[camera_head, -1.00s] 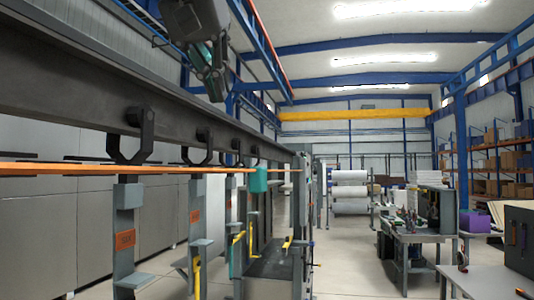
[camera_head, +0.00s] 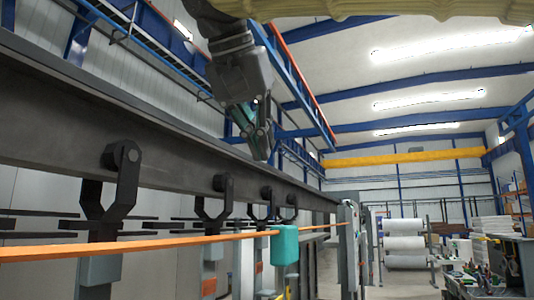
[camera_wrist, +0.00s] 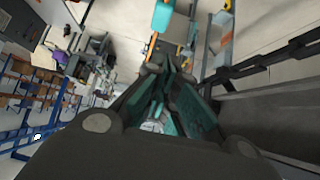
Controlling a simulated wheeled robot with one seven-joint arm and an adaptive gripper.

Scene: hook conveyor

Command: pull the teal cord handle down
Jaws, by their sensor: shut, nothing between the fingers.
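The teal handle (camera_head: 285,246) is a small block on the orange cord (camera_head: 165,246), which runs level alongside the dark overhead rail. It also shows at the top of the wrist view (camera_wrist: 162,16). My gripper (camera_head: 261,150) hangs from above, fingers pointing down, above the handle and a little to its left in the head view. A clear gap separates the fingers from the handle. In the wrist view my gripper (camera_wrist: 158,90) has its fingers closed together with nothing held.
The dark rail (camera_head: 65,110) carries several black hooks (camera_head: 122,175) with hanging grey carriers, close to the cord. A yellow beam (camera_head: 400,158) and white rolls (camera_head: 404,243) stand far behind. The floor to the right of the rail looks open.

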